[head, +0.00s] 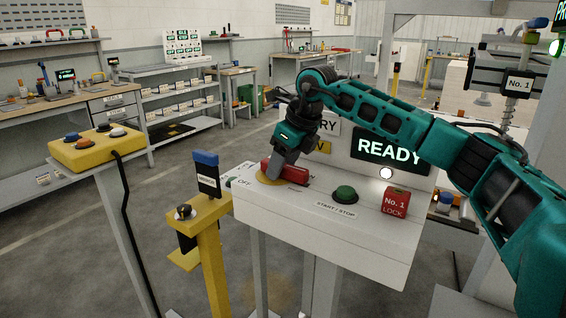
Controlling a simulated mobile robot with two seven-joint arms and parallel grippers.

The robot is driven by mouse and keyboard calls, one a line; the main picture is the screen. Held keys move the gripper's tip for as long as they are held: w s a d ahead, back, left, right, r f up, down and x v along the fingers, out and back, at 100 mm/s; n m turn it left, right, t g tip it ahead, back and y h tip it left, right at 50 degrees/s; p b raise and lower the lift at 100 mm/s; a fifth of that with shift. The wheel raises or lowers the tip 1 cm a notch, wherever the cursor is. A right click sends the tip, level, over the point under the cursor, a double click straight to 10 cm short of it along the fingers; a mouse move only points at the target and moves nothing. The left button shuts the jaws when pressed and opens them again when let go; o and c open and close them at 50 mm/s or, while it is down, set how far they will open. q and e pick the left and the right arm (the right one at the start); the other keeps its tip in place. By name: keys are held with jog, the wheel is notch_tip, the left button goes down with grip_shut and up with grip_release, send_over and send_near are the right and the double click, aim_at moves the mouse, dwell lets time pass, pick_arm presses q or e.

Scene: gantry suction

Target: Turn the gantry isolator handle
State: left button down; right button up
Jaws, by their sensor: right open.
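The isolator handle (294,172) is a red bar on a round yellow plate (267,181) at the left of the white console (330,222). An "OFF" label shows left of the plate. My right gripper (277,168) comes in from the right and points down at the handle's left part. It is open, with its fingers over or around that part; I cannot tell whether they touch. The gripper hides part of the handle and plate. My left gripper is not in view.
The console top also has a green START/STOP button (345,194) and a red "No. 1 LOCK" block (395,202). A display behind reads "READY" (389,151). A yellow post (211,250) and a yellow button box (100,148) stand to the left. Open floor lies between them.

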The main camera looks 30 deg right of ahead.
grip_shut()
dwell(0.3)
dwell(0.3)
